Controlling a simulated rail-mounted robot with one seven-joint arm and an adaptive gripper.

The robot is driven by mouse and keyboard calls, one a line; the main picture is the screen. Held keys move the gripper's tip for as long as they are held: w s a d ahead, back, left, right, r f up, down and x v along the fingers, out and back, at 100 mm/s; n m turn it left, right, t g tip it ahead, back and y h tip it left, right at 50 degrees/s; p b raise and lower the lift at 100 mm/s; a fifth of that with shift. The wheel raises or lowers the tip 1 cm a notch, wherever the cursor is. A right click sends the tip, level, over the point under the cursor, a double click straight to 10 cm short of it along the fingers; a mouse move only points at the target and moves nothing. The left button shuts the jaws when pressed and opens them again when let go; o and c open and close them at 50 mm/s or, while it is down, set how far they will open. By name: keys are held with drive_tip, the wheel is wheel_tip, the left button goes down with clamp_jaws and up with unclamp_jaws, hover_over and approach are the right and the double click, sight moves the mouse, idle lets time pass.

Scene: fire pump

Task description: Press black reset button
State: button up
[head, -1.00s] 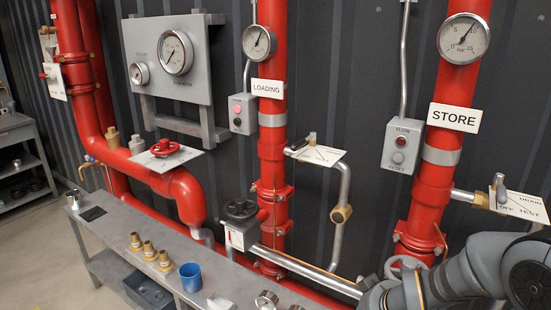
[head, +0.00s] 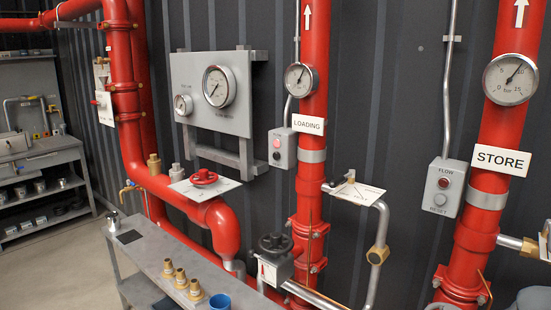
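A grey FLOW/RESET box (head: 444,188) hangs on the dark wall left of the STORE riser. It has a red lamp (head: 444,182) above and a round button (head: 439,200) over the word RESET; this button looks grey, not clearly black. A second grey box (head: 283,147) beside the LOADING riser has a pinkish-red button (head: 277,143) above a small black button (head: 276,156); no label on it is readable. My gripper is out of view.
Red risers carry the LOADING sign (head: 309,124) and STORE sign (head: 500,160). A bench (head: 140,248) holds brass fittings (head: 181,279) and a blue cup (head: 220,302). Shelves stand far left.

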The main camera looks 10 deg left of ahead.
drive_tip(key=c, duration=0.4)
